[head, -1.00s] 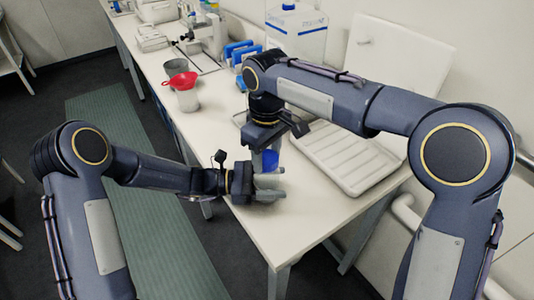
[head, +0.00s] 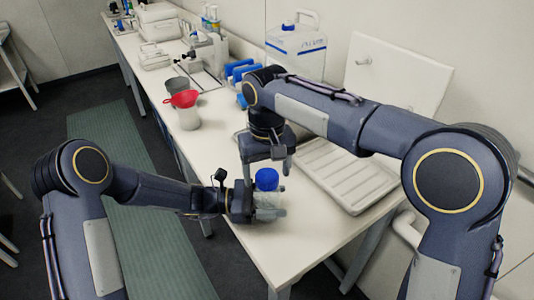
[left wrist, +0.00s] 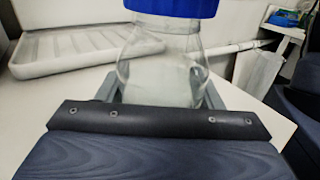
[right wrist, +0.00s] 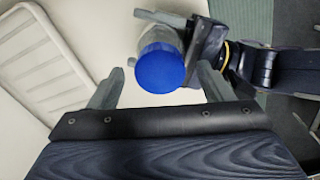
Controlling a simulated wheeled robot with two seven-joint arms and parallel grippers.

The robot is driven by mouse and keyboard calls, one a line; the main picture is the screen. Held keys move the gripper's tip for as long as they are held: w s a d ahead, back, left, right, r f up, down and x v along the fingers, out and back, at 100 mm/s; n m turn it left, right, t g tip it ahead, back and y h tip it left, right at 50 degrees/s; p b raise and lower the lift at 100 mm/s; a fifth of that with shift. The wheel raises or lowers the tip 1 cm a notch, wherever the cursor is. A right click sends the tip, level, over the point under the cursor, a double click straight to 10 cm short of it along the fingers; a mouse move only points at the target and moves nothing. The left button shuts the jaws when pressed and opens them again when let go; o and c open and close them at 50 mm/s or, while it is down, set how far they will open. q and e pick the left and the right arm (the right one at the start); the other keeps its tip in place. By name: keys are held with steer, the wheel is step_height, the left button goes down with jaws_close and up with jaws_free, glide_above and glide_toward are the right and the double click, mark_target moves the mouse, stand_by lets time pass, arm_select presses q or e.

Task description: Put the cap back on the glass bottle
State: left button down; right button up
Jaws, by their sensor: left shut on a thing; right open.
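The clear glass bottle (left wrist: 165,75) stands upright on the bench, and its body also shows in the head view (head: 268,203). The blue cap (head: 266,179) sits on the bottle's mouth; it shows at the top of the left wrist view (left wrist: 172,6) and from above in the right wrist view (right wrist: 160,70). Whether it is screwed tight I cannot tell. My left gripper (head: 270,212) is shut around the bottle's body from the left.
A white ribbed tray (head: 350,180) lies right of the bottle. A red funnel (head: 182,98) sits in a pale container (head: 188,118) farther back, near a grey beaker (head: 177,86). A large jug (head: 296,45) stands by the wall. The bench's front corner is clear.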

step_height(320, 180, up, 11)
stand_by(0.3)
arm_select(q)
steer(key=shift+c, duration=1.5)
jaws_free()
steer(key=shift+a+b, duration=0.65)
steer(key=shift+a, duration=3.25)
arm_select(e)
steer(key=shift+f, duration=0.6)
arm_select(q)
steer(key=shift+a, duration=0.1)
arm_select(e)
steer(key=shift+a, duration=0.1)
